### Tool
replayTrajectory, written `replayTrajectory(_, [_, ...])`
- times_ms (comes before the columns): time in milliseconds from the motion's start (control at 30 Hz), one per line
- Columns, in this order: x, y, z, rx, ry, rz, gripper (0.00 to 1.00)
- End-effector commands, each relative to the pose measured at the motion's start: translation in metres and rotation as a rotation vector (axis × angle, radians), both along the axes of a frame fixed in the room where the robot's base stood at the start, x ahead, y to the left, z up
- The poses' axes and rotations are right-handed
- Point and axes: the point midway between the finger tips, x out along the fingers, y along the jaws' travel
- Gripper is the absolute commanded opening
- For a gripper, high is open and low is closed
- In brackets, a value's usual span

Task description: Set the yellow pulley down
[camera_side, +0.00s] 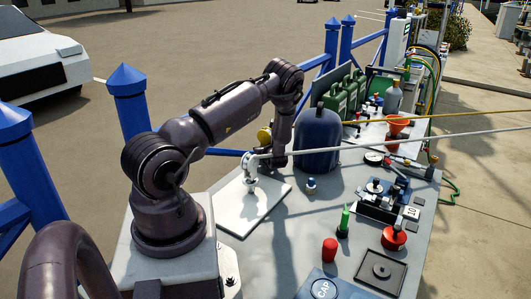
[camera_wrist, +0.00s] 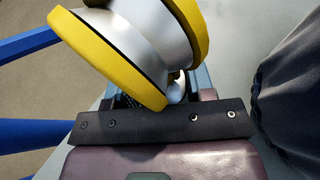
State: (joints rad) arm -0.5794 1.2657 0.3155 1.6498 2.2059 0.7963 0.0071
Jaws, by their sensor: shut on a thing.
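The yellow pulley (camera_wrist: 105,55) has two yellow rims and a silver middle, and it fills the upper centre of the wrist view. My gripper (camera_wrist: 168,92) is shut on it, and the pulley sits tilted across the jaws. In the side view, a small yellow part of the pulley (camera_side: 264,136) shows left of my lower arm. It is up in the air, above the table and left of the blue tank. The fingertips are mostly hidden in both views.
A dark blue tank (camera_side: 317,140) stands close to the right of my gripper. A white board (camera_side: 245,208) lies on the grey table, with a white-and-silver fitting (camera_side: 249,180) and a pale rod above it. Blue posts (camera_side: 129,95) line the far edge. Bare table shows front of centre.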

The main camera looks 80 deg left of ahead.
Motion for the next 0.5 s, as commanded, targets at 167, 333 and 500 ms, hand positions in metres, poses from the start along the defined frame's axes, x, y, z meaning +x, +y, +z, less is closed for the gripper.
replayTrajectory(167, [0.0002, -0.0001, -0.0030, 0.000, 0.000, 0.000, 0.56])
replayTrajectory(333, [0.0001, -0.0001, -0.0029, -0.001, 0.000, 0.000, 0.74])
replayTrajectory(500, [0.0001, -0.0001, -0.0024, -0.001, 0.000, 0.000, 0.74])
